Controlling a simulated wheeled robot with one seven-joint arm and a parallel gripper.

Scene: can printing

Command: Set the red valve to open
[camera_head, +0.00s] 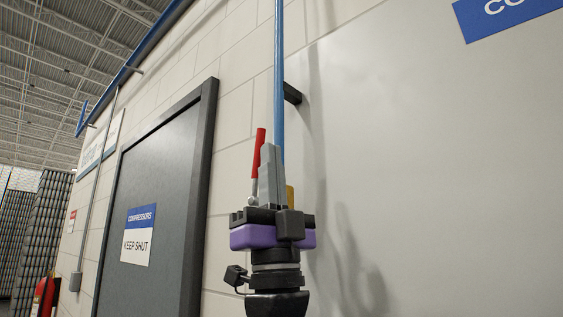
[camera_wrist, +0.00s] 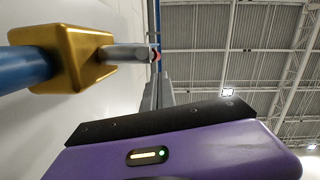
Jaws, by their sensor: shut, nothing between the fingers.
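The red valve handle (camera_head: 258,153) stands nearly upright in the head view, close to parallel with the blue pipe (camera_head: 279,80), its top leaning slightly right. Its brass valve body (camera_head: 290,196) is mostly hidden behind my gripper (camera_head: 268,150). In the wrist view the brass body (camera_wrist: 76,58) sits on the blue pipe (camera_wrist: 28,63), with a grey stem sticking out and a small bit of red handle (camera_wrist: 155,54) at its end. My gripper's fingers are shut and point up, just right of the handle. I cannot tell whether they touch it.
A grey door (camera_head: 160,200) with a "keep shut" sign (camera_head: 138,235) is on the left. A black pipe bracket (camera_head: 292,93) juts from the pale wall right behind the pipe. A red extinguisher (camera_head: 46,296) stands far left.

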